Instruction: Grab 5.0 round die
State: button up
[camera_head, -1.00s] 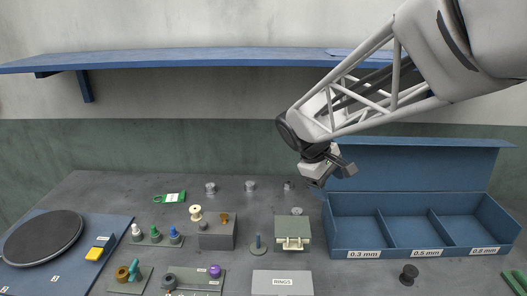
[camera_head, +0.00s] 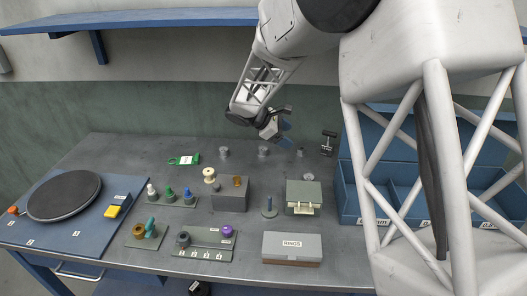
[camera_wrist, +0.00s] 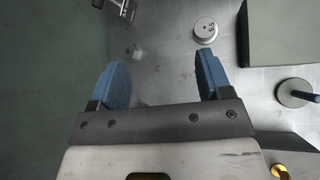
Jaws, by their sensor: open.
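Three small grey round dies stand in a row at the back of the table in the head view: the left die (camera_head: 223,152), the middle die (camera_head: 263,151) and the right die (camera_head: 300,152). Their markings are too small to read there. In the wrist view one round die (camera_wrist: 205,29) stands beyond the right finger, near the green box; its mark looks like 5.5. My gripper (camera_head: 285,133) is open and empty above the back of the table, near the middle and right dies. Its blue fingers are spread apart in the wrist view (camera_wrist: 160,75), with bare tabletop between them.
A green box (camera_head: 303,196) with a disc on its lid stands in front of the right die. A dark clamp-like object (camera_head: 328,142) is right of the dies. A grey block (camera_head: 230,198) and a post on a round base (camera_head: 269,208) stand in front. My arm hides part of the blue compartment box (camera_head: 345,190).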

aim_at(263, 149)
jog(key=w+a+f+n+t, duration=0.1)
jog(key=w+a+f+n, duration=0.1)
jog(key=w+a+f, duration=0.1)
jog(key=w+a+f+n+t+h, duration=0.1)
jog(key=w+a+f+n, duration=0.1)
jog(key=a+f, duration=0.3)
jog(key=w+a+f+n+t+h, duration=0.1)
jog(key=w+a+f+n, duration=0.1)
jog(key=w+a+f, duration=0.2)
jog(key=shift+w+a+f+t, duration=0.15)
jog(key=shift+a+t, duration=0.05)
jog(key=shift+a, duration=0.55)
jog(key=shift+w+a+f+t, duration=0.1)
jog(key=shift+w+a+t, duration=0.1)
jog(key=shift+a, duration=0.55)
jog(key=shift+x, duration=1.35)
jog(key=shift+x, duration=2.55)
jog(key=shift+s+d, duration=0.1)
jog(key=shift+s, duration=0.05)
jog(key=shift+f, duration=0.1)
jog(key=c, duration=1.3)
